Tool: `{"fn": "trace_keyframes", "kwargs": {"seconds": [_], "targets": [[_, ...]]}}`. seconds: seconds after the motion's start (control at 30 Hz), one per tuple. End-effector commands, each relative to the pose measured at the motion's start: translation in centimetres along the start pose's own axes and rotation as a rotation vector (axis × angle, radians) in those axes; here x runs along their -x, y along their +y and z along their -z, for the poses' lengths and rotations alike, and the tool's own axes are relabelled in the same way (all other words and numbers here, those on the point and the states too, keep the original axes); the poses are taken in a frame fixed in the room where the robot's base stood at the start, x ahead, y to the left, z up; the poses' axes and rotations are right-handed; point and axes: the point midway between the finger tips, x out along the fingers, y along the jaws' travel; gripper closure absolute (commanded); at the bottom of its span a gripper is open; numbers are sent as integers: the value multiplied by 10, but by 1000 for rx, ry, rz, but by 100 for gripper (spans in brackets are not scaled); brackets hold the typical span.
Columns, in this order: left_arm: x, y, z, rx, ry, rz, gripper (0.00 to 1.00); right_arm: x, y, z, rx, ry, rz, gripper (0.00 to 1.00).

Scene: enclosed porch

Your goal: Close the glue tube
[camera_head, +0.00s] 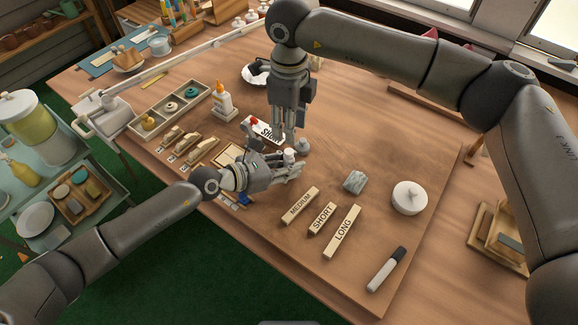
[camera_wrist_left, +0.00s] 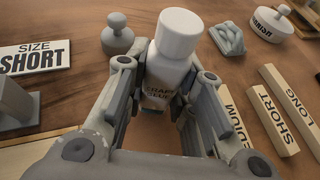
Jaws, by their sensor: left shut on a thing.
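The glue tube (camera_wrist_left: 165,72), labelled "CRAFT GLUE", stands between the fingers of my left gripper (camera_wrist_left: 165,105) in the left wrist view. The gripper is shut on its body. A wide white cap (camera_wrist_left: 180,32) sits over its top; whether it is fully tight cannot be told. In the head view, my left gripper (camera_head: 291,170) is low over the work board, and the white cap (camera_head: 290,153) shows just above its fingers. My right gripper (camera_head: 287,138) points down right behind the cap. Its fingertips are too small and overlapped to tell whether it is open.
A grey knobbed piece (camera_head: 303,146) stands close to the grippers. The size sign (camera_head: 262,130) is to the left. Labelled wooden blocks (camera_head: 321,219), a grey lump (camera_head: 354,181), a round white tin (camera_head: 409,197) and a marker (camera_head: 386,270) lie right. An orange-tipped bottle (camera_head: 222,102) stands behind.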

Motion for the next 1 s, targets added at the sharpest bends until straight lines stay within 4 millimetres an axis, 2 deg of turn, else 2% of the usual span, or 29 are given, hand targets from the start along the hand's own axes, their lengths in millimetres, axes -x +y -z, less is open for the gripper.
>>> {"fn": "trace_keyframes", "kwargs": {"seconds": [0.8,1.0], "targets": [[0,0,0,0,0,0,100,0,0,0,1354,0,1,63],[0,0,0,0,0,0,100,0,0,0,1608,-1,1,63]]}}
